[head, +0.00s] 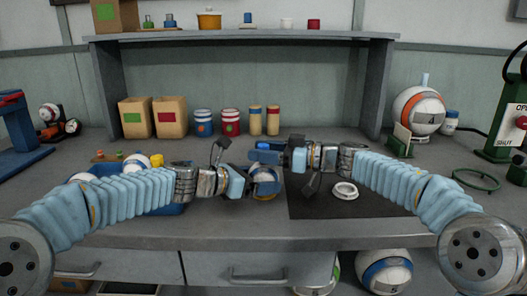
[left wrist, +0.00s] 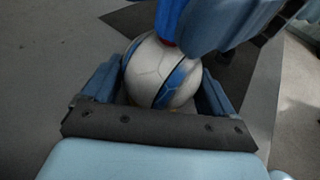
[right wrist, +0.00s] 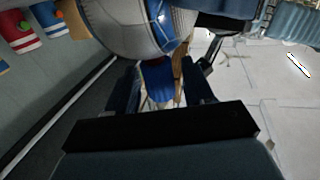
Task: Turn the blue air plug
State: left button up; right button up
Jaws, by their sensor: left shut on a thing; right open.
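A white ball with blue bands (left wrist: 160,72) is held between the two fingers of my left gripper (head: 262,182). It also fills the top of the right wrist view (right wrist: 125,25). The blue air plug (right wrist: 158,82) stands out from the ball and lies between the open fingers of my right gripper (right wrist: 162,88). In the left wrist view the blue plug (left wrist: 168,20) is at the top, with a red part below it, partly hidden by my right gripper. Whether the right fingers touch the plug is unclear.
A blue tray (head: 172,208) with balls is partly behind my left arm. Cans and boxes stand under the shelf (head: 240,37). A green ring (head: 476,180) lies at right.

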jog(key=shift+c, duration=0.3)
jog(key=c, duration=0.9)
jog(key=shift+a+t, duration=0.1)
jog(key=shift+t, duration=0.2)
jog(key=shift+r+m+t+h, duration=0.1)
jog(key=shift+m+t+h, duration=0.4)
jog(key=shift+m+t, duration=0.6)
jog(key=shift+r+m+t+h, duration=0.1)
jog(key=shift+m+t+h, duration=1.75)
jog(key=shift+t, duration=0.85)
jog(key=shift+m+h, duration=0.25)
jog(key=o, duration=1)
jog(key=shift+c, duration=0.2)
